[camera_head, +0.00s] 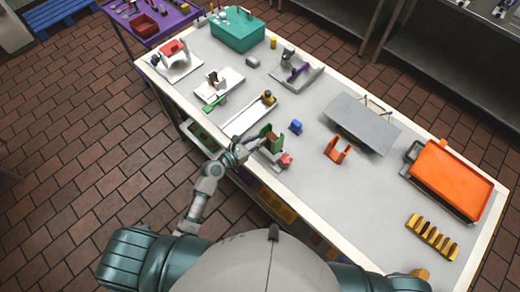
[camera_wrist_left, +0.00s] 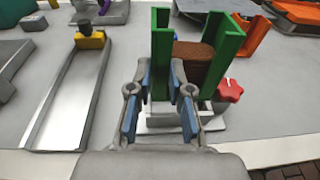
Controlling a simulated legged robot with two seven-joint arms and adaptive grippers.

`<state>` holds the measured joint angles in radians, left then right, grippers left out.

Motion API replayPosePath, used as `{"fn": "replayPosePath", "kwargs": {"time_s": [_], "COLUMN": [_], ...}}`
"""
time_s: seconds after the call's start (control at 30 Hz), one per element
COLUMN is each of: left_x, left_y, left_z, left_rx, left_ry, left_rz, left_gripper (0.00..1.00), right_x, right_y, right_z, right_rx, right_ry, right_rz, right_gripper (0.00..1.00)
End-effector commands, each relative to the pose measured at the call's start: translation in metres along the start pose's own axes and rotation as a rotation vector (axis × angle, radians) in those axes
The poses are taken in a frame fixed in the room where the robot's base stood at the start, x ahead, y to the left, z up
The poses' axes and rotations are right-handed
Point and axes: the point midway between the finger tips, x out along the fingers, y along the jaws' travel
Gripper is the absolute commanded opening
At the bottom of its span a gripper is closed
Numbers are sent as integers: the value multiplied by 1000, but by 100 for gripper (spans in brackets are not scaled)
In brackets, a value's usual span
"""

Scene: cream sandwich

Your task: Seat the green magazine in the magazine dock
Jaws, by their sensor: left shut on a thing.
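The green magazine (camera_head: 266,134) stands upright near the front edge of the table. It shows as two tall green channels (camera_wrist_left: 230,48) with a brown block (camera_wrist_left: 195,62) between them in the left wrist view. My left gripper (camera_head: 246,146) is shut on its near side, with blue pads on the fingers (camera_wrist_left: 162,82). The dock also shows in the head view (camera_head: 268,157). My right gripper is out of view.
A long white channel (camera_head: 245,117) lies left of the dock, with a blue piece (camera_head: 296,127) behind. An orange bracket (camera_head: 338,150) and a grey plate (camera_head: 362,122) are to the right. An orange tray (camera_head: 452,178) is farther right.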

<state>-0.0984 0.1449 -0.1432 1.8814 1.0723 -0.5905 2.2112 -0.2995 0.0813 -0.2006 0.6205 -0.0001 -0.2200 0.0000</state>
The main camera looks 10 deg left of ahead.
Motion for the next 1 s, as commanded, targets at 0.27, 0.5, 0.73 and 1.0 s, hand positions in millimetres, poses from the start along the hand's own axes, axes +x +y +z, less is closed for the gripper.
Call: {"fn": "replayPosePath", "kwargs": {"time_s": [0.27,0.5,0.73,1.0], "left_x": [5,10,10,10], "left_y": [0,1,1,0], "left_z": [-31,-60,-59,-60], "left_rx": [0,1,1,1], "left_ry": [0,-1,-1,0], "left_rz": [-1,0,-1,-1], "left_gripper": [0,0,0,44], "right_x": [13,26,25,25], "right_y": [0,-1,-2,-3], "right_z": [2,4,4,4], "right_rx": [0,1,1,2], "right_ry": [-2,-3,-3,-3], "right_rz": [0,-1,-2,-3], "right_gripper": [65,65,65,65]}}
